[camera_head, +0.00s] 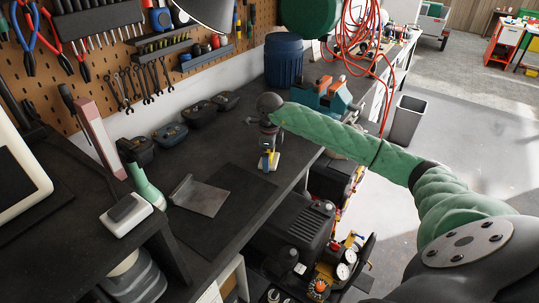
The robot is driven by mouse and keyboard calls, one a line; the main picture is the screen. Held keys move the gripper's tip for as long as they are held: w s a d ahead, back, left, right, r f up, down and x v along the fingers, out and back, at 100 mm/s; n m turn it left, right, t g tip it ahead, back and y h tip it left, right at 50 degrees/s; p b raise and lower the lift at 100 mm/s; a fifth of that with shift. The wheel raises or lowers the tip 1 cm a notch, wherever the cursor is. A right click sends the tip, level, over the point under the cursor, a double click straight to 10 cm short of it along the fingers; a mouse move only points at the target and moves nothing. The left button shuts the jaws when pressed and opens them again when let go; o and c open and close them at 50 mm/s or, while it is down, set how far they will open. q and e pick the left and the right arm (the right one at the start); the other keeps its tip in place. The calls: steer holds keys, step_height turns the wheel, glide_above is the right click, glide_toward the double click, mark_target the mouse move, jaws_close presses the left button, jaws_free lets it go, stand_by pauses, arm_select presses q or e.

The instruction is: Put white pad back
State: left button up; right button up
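A pale block with a grey top (127,213), perhaps the white pad, lies on the raised dark shelf at the lower left, beside a light green tapered object. My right arm, in a green quilted sleeve, reaches in from the right to the middle of the bench. My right gripper (269,151) points down over the bench, near its front edge. A small yellow and white piece (273,161) shows at its fingertips. It is too small to tell whether this is held, or whether the fingers are open. The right gripper is well apart from the pale block. My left gripper is out of view.
A metal plate (199,196) lies on a dark mat (235,188). Several dark cases line the pegboard wall. A blue bin (284,60) and a teal and orange vise (322,95) stand behind my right arm. A black compressor (292,226) sits below the bench edge.

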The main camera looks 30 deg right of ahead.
steer(key=shift+r, duration=0.2)
step_height(320, 180, up, 10)
steer(key=p, duration=0.2)
steer(key=shift+p, duration=0.3)
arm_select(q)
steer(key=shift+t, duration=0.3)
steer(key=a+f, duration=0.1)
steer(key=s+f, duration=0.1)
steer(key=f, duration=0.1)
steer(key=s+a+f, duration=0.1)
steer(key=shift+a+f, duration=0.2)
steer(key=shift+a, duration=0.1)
arm_select(e)
steer(key=shift+r, duration=0.9)
